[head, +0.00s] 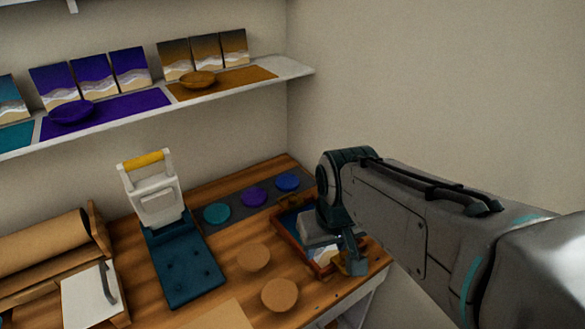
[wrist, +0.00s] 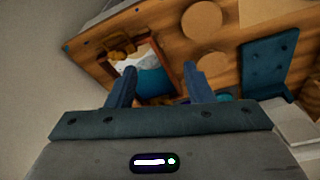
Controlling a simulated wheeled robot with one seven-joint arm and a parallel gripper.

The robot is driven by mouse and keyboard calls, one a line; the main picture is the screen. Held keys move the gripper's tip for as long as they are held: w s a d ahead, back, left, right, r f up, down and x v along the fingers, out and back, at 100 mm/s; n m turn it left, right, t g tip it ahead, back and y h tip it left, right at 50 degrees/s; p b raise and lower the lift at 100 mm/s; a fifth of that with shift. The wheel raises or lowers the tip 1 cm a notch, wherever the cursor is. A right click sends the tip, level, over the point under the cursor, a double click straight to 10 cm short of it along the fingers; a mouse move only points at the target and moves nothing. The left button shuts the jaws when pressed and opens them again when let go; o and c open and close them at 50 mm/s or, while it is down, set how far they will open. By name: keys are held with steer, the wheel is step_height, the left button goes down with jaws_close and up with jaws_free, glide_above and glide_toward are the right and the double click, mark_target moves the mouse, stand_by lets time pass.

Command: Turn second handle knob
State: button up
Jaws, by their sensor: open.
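No part is clearly readable as a second handle knob. A wooden frame (head: 318,266) lies at the right end of the workbench, with a blue and white wave picture (wrist: 150,75) inside it. A brown, handle-like piece (wrist: 121,45) sits at one end of the frame in the wrist view; its exact shape is unclear. My gripper (head: 351,262) is over the frame in the head view and hides much of it. In the wrist view my gripper (wrist: 156,76) has its two blue fingers wide apart, with the frame beyond them and nothing held between them.
A teal padded press (head: 185,265) with a yellow-handled lid stands at centre. Round cork coasters (head: 279,295) lie beside the frame. Coloured discs (head: 253,197) sit on a dark strip behind. A brown roll (head: 45,245) is at left. A shelf (head: 150,107) holds pictures and bowls.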

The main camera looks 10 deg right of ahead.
steer(key=w+r+n+g, duration=0.1)
steer(key=w+r+n, duration=0.2)
steer(key=w+n, duration=0.85)
steer(key=n+g, duration=0.2)
steer(key=n, duration=0.1)
glide_toward(293, 199)
step_height(293, 199, down, 8)
steer(key=shift+f+p, duration=0.1)
steer(key=shift+p, duration=0.25)
steer(key=c, duration=1)
